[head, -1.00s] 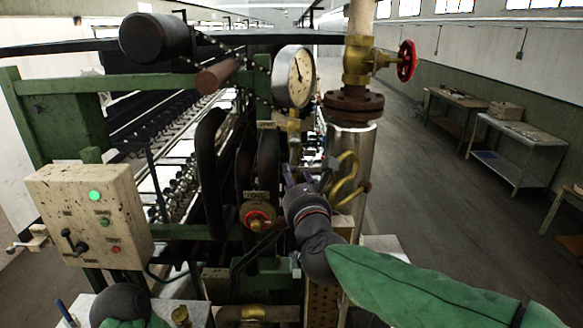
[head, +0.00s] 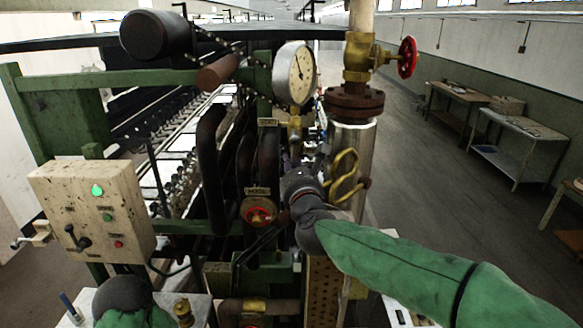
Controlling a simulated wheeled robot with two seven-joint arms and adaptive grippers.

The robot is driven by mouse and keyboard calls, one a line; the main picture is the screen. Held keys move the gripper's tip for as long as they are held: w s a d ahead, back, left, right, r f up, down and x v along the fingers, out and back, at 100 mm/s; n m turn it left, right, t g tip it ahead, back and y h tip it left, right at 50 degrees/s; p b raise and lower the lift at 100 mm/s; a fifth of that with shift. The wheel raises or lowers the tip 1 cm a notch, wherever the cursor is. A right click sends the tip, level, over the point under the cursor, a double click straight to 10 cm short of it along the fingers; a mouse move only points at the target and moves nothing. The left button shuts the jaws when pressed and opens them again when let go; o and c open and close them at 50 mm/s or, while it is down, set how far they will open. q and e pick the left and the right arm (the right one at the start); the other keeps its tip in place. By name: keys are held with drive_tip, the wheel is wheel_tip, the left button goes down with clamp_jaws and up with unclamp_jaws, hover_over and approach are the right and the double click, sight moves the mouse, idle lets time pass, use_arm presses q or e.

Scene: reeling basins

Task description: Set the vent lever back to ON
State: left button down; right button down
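I cannot tell for sure which part is the vent lever. My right gripper (head: 293,160) reaches away from me between the dark pipes and the steel pipe. Its fingers are small and mostly hidden behind its wrist, so their opening and any contact cannot be told.
A pressure gauge (head: 294,74) stands above my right gripper, and a red handwheel (head: 407,57) is on the valve at upper right. A small red knob (head: 258,214) is left of my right wrist. Workbenches (head: 515,140) stand along the right wall, with open floor before them.

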drive_tip(key=shift+f, duration=0.15)
drive_tip(key=shift+d+n, duration=0.3)
drive_tip(key=shift+n, duration=0.3)
drive_tip(key=shift+f, duration=0.15)
drive_tip(key=c, duration=1.1)
unclamp_jaws()
drive_tip(key=shift+o, duration=0.2)
drive_tip(key=shift+d, duration=0.15)
drive_tip(key=s+d, duration=0.2)
drive_tip(key=s, duration=0.9)
drive_tip(key=shift+s+d+r, duration=0.15)
drive_tip(key=shift+s+r, duration=0.1)
drive_tip(key=shift+s, duration=0.15)
